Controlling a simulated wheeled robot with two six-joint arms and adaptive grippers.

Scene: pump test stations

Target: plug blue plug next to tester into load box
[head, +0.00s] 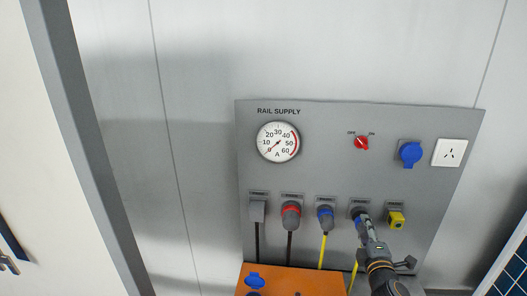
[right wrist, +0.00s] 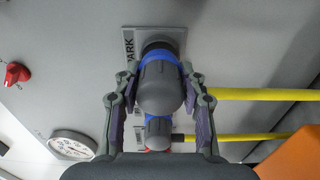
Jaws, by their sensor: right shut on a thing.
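The blue plug beside the yellow tester (head: 397,219) sits in a park holder on the grey panel. My right gripper (head: 364,226) is shut on this plug (head: 359,212). In the right wrist view, the fingers of the right gripper (right wrist: 160,95) close on both sides of the plug's grey body (right wrist: 160,87). Its blue ring is against the dark holder under a PARK label. A yellow cable runs from it. The orange box (head: 312,276), which looks like the load box, stands below with blue sockets (head: 255,280) on top. My left gripper is out of view.
Another blue plug (head: 325,218) with a yellow cable is parked just left. A red plug (head: 291,213) and a grey plug (head: 257,210) are farther left. A gauge (head: 278,142), red switch (head: 361,142), blue socket (head: 411,153) and white outlet (head: 449,153) are above.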

